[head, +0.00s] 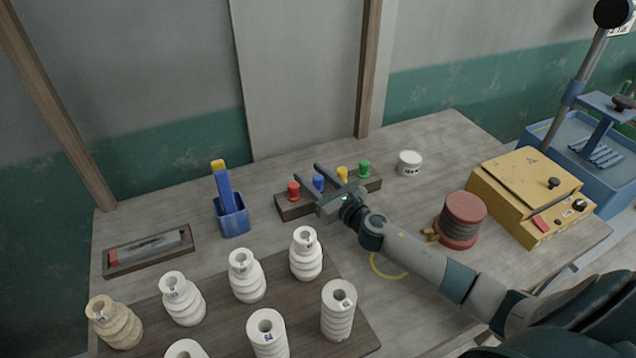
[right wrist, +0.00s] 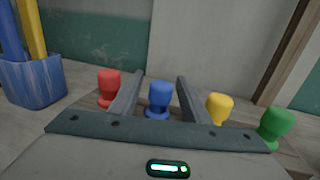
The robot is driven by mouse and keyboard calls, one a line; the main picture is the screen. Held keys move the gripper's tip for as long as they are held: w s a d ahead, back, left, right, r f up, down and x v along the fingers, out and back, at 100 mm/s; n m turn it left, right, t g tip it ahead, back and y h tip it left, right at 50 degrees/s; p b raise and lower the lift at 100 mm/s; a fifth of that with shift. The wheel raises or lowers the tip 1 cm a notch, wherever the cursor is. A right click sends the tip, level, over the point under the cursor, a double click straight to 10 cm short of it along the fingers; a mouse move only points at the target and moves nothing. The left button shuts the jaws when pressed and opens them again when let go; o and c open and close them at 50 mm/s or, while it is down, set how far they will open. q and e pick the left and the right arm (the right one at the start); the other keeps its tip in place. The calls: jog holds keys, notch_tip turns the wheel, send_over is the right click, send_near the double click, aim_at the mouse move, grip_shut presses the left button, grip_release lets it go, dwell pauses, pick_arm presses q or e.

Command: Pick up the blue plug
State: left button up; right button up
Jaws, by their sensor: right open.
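The blue plug (head: 318,183) stands upright in a dark wooden rack (head: 294,208), between the red plug (head: 293,191) and the yellow plug (head: 342,174). The green plug (head: 364,168) is at the rack's right end. My right gripper (head: 308,172) is open over the rack. In the right wrist view the blue plug (right wrist: 160,98) shows between the two open fingers (right wrist: 158,85), with a gap on each side. The red plug (right wrist: 109,86) lies outside the left finger and the yellow plug (right wrist: 218,108) outside the right one. My left gripper is not in view.
A blue cup (head: 232,218) with blue and yellow handles stands left of the rack. Several white ribbed insulators (head: 247,280) stand on a dark board in front. A white jar (head: 409,163), a red-based spool (head: 461,220) and a yellow box (head: 530,195) are at right.

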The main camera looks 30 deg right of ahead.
jog(key=shift+w+a, duration=0.15)
jog(key=shift+w, duration=0.65)
jog(key=shift+c, duration=0.4)
grip_shut()
notch_tip(320, 180, up, 10)
jog(key=p, duration=0.1)
